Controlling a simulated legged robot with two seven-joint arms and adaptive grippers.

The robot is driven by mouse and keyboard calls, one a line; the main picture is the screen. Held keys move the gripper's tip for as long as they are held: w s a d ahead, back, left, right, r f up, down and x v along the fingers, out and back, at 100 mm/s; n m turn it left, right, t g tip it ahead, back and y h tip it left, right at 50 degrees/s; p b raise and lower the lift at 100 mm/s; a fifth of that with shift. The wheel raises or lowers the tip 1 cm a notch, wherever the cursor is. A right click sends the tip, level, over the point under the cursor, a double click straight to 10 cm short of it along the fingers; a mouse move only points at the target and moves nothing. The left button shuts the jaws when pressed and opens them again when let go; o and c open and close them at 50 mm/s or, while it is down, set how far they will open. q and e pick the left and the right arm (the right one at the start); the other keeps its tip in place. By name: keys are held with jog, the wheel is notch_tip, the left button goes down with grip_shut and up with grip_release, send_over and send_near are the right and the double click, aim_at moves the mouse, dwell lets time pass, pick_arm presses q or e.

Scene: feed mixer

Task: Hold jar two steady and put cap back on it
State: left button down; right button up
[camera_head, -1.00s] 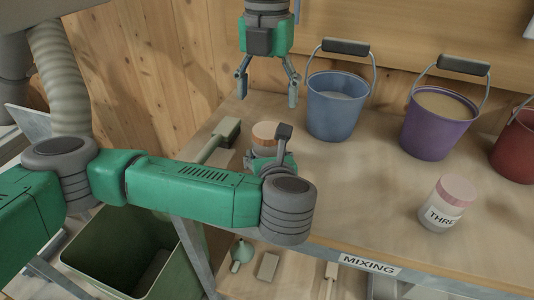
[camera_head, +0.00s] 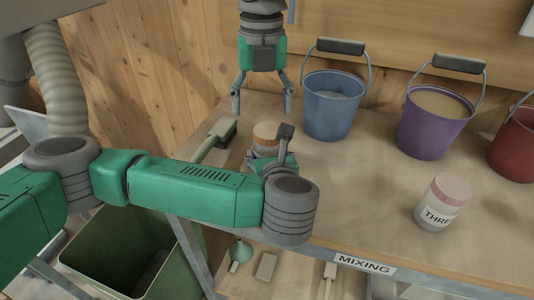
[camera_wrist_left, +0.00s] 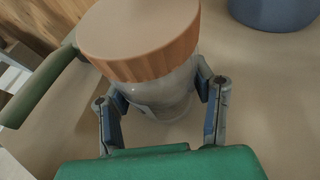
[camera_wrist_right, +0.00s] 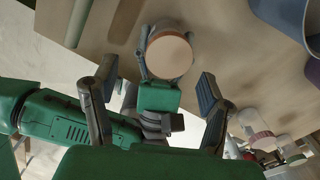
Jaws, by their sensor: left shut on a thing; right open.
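A jar (camera_wrist_left: 165,108) of clear, pale material stands on the bench with a broad orange-brown cap (camera_wrist_left: 140,38) seated over its top. No number shows on it. The cap also appears in the head view (camera_head: 266,133) and the right wrist view (camera_wrist_right: 169,54). My left gripper (camera_wrist_left: 160,92) is shut around the jar body below the cap, one finger on each side. My right gripper (camera_head: 262,103) is open and empty, pointing down above and behind the capped jar. In the right wrist view its fingers (camera_wrist_right: 153,97) are spread, with the cap beyond them.
A blue bucket (camera_head: 333,112) stands right of the jar, then a purple bucket (camera_head: 431,130) and a red bucket (camera_head: 515,145). A jar labelled THRE (camera_head: 436,213) stands front right. A green-handled tool (camera_head: 214,140) lies left of the capped jar. The bench middle (camera_head: 365,180) is clear.

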aim_at(260, 130)
pick_arm(q)
jog(key=shift+d, duration=0.4)
pick_arm(e)
jog(key=f, duration=0.4)
jog(key=shift+d+f, duration=0.1)
jog(key=shift+d, duration=0.3)
pick_arm(q)
jog(key=shift+a, duration=0.15)
pick_arm(e)
jog(key=shift+a+f, duration=0.1)
jog(key=shift+f, duration=0.25)
pick_arm(q)
jog(key=shift+a, duration=0.35)
pick_arm(e)
jog(key=shift+s+a+f, duration=0.15)
jog(key=shift+a+f, duration=0.3)
jog(key=shift+a, duration=0.05)
